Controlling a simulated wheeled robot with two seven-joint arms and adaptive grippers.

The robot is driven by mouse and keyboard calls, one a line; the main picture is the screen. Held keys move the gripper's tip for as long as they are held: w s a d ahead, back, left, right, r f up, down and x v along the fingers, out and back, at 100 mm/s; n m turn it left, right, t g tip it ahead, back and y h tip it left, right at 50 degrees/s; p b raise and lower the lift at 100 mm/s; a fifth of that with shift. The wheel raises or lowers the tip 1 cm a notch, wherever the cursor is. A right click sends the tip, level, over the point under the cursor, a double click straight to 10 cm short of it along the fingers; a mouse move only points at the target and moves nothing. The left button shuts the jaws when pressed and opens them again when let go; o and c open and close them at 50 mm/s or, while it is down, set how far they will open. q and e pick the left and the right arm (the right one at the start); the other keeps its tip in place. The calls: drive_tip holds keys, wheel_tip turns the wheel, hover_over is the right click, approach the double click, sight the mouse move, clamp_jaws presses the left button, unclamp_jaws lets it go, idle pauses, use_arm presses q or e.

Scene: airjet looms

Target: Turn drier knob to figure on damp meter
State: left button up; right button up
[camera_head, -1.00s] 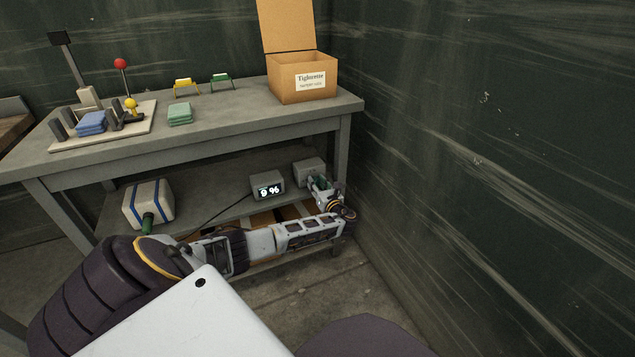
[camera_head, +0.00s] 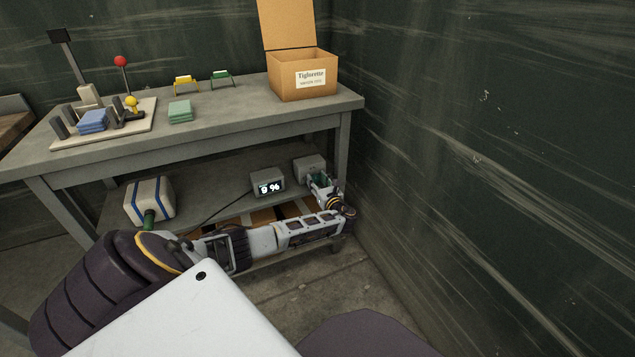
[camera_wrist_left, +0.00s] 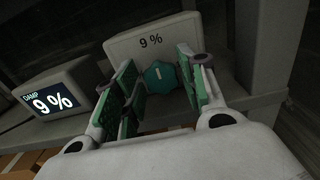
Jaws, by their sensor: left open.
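The damp meter (camera_head: 267,182) is a small grey box on the lower shelf with a lit display. In the left wrist view the damp meter (camera_wrist_left: 54,101) reads "DAMP 9 %". The drier box (camera_head: 308,166) stands to its right. In the left wrist view its face (camera_wrist_left: 150,41) shows "9 %" above a teal knob (camera_wrist_left: 158,76) with a pale mark. My left gripper (camera_head: 322,184) is at the front of the drier box. In the wrist view its green-padded fingers (camera_wrist_left: 157,68) are open, one on each side of the knob, the right one closer. I cannot tell whether they touch it. My right gripper is not in view.
A white container with blue stripes (camera_head: 150,200) stands left on the lower shelf. The tabletop (camera_head: 228,110) above holds a cardboard box (camera_head: 302,88) and cloth stacks. A table leg and the dark wall (camera_head: 480,180) are close on the right.

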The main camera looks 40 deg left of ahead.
use_arm(q)
drive_tip(key=shift+d, duration=0.1)
drive_tip(key=v, duration=1.1)
drive_tip(key=shift+d, duration=0.4)
drive_tip(key=shift+s, duration=0.15)
